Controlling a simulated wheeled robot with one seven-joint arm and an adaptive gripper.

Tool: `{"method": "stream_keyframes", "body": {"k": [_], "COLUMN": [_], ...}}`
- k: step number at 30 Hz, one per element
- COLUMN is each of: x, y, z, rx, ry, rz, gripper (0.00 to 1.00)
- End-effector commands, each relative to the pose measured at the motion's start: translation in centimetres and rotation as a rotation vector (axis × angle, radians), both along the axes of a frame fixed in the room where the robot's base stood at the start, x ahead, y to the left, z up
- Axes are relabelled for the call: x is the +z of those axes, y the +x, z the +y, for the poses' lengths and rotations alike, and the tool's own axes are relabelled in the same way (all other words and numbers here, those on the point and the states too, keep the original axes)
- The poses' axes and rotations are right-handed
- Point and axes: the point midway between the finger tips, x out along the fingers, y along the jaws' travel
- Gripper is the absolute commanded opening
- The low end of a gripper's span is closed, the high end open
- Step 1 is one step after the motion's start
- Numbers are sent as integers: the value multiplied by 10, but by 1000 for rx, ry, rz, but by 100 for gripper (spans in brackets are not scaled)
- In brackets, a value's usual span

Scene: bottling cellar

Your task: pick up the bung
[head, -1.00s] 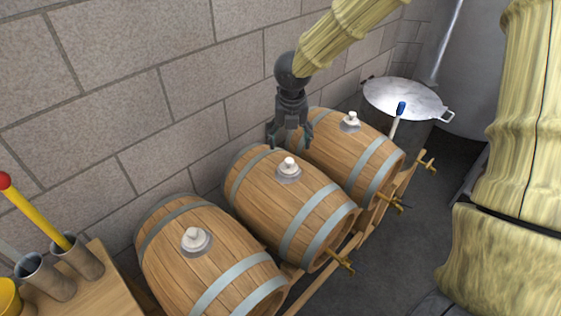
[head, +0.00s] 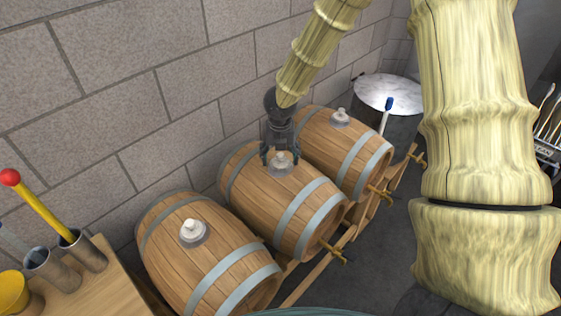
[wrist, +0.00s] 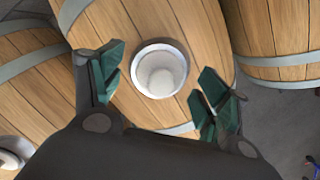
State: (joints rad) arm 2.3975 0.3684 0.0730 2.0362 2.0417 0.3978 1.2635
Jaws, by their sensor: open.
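Three wooden barrels lie in a row, each with a pale bung in a grey collar on top. The middle barrel (head: 262,200) has its bung (head: 280,160) just under my gripper (head: 281,158). In the wrist view this white bung (wrist: 162,78) sits in its round collar, a little beyond and between the fingertips. My gripper (wrist: 160,88) is open there, its green-padded fingers on either side and empty. The near barrel's bung (head: 192,230) and the far barrel's bung (head: 340,116) stand clear of my gripper. I cannot tell the exact height of the fingertips above the bung.
The barrels rest on a wooden rack (head: 310,276) with brass taps (head: 337,253) at the front. A block wall (head: 130,90) rises close behind. A metal pot with a lid (head: 385,92) is at the back right. A wooden table (head: 95,285) with metal cups is at the lower left.

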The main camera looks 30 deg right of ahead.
Motion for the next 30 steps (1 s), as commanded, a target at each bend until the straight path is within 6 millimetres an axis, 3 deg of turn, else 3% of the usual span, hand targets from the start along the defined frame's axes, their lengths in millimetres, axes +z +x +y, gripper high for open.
{"method": "stream_keyframes", "body": {"k": [11, 19, 30], "x": [-5, -5, -2], "y": [1, 0, 0], "z": [0, -1, -1], "rx": [0, -1, -1], "ry": [0, 0, 0], "rz": [-1, -1, -1], "gripper": [75, 26, 26]}}
